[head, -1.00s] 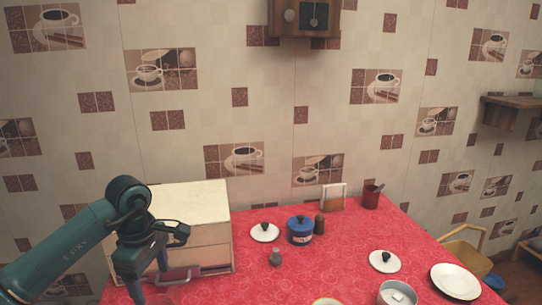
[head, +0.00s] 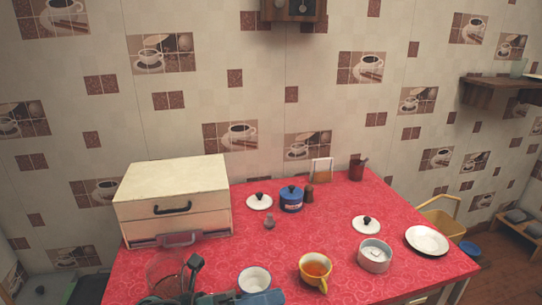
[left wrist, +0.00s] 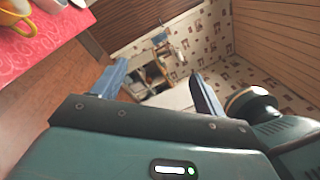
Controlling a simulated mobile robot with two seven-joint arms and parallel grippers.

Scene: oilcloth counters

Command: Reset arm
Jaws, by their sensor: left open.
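My left gripper (left wrist: 157,80) shows in the left wrist view with its two fingers spread and nothing between them. It points out past the table's edge toward the floor and far wall. In the head view parts of my left arm and hand lie along the bottom edge, in front of the cream drawer box (head: 172,180); its fingertips are hard to make out there. My right gripper is in neither view now.
The red-clothed table (head: 330,225) holds a blue lidded pot (head: 291,198), an orange cup of tea (head: 314,270), a white bowl (head: 255,279), a white canister (head: 374,256) and a white plate (head: 427,240). A wooden wall shelf (head: 490,92) is at right.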

